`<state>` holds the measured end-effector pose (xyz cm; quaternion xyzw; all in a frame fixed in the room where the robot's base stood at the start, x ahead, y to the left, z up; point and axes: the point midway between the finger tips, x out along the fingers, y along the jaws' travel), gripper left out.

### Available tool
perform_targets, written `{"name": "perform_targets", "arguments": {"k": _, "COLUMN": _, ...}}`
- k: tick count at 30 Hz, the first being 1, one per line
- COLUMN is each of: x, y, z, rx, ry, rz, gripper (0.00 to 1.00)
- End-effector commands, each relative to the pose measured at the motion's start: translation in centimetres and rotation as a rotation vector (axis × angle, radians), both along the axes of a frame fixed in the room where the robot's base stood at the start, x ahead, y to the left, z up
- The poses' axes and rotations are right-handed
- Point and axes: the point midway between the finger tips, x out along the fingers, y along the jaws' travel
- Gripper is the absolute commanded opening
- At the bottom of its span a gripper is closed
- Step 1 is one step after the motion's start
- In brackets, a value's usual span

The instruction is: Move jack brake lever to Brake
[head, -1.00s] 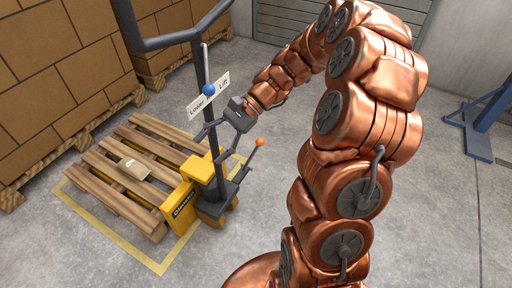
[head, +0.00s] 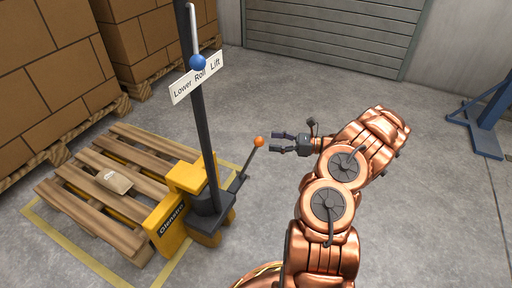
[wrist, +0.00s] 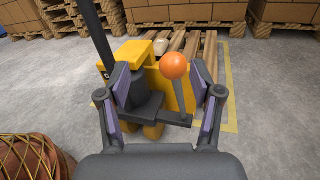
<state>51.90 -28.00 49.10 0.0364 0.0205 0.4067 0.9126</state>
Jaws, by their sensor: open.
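The jack brake lever (head: 248,160) is a dark rod with an orange ball knob, rising from the right side of the yellow pallet jack (head: 187,178). In the wrist view the orange knob (wrist: 174,66) stands between my spread fingers, nearer the right one, with its grey rod below. My gripper (head: 279,143) is open and empty, to the right of the knob and apart from it in the head view. It also shows in the wrist view (wrist: 164,95). No brake label is readable.
The dark handle post (head: 205,120) rises beside the lever, with a blue knob (head: 197,62) and a "Lower Roll Lift" plate (head: 190,86). A wooden pallet (head: 85,190) holding a small box (head: 114,181) lies left. Open floor lies right of the jack.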

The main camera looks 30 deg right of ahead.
Motion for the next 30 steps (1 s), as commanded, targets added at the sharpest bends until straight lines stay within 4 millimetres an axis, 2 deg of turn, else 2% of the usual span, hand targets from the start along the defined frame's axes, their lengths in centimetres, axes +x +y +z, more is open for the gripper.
{"name": "perform_targets", "arguments": {"k": 1, "x": -0.2, "y": -0.8, "z": -1.3, "rx": 0.01, "ry": 0.008, "rz": -0.02, "gripper": 0.65}}
{"name": "perform_targets", "arguments": {"k": 6, "x": -0.3, "y": -1.6, "z": -2.4, "rx": 0.029, "ry": 0.018, "rz": -0.048, "gripper": 0.65}}
{"name": "perform_targets", "arguments": {"k": 21, "x": 4.2, "y": 3.1, "z": -2.5, "rx": 0.03, "ry": 0.019, "rz": -0.042, "gripper": 0.65}}
{"name": "perform_targets", "arguments": {"k": 30, "x": 5.1, "y": 3.9, "z": -2.3, "rx": 0.028, "ry": 0.017, "rz": -0.048, "gripper": 0.65}}
